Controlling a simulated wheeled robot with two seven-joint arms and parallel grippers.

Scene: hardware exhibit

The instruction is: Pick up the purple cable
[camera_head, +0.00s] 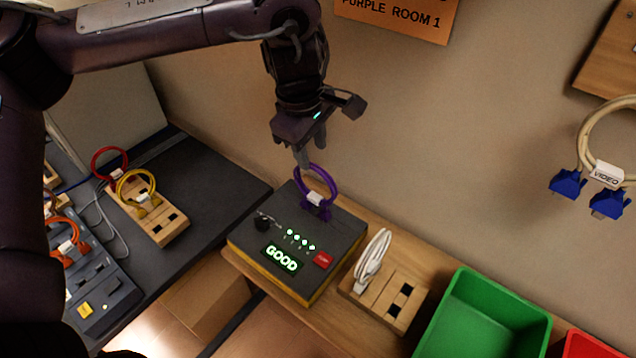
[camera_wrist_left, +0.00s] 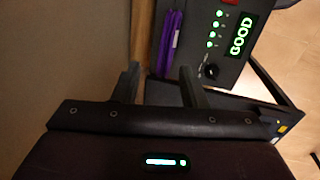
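The purple cable (camera_head: 331,184) stands as an upright loop with a white label, its purple connectors at the back edge of the dark test box (camera_head: 262,228). In the left wrist view the purple cable (camera_wrist_left: 173,42) shows as a narrow purple shape beside the box's panel (camera_wrist_left: 194,62). My left gripper (camera_head: 311,153) is just above the top of the loop; its fingers look apart and empty in the left wrist view (camera_wrist_left: 158,76). Whether a finger touches the loop I cannot tell. My right gripper is not in view.
The box's display reads GOOD. A wooden block with a white cable (camera_head: 372,260) and a green bin (camera_head: 490,318) stand to the right. A wooden block with a yellow cable (camera_head: 135,187) is on the left table. The wall is close behind the box.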

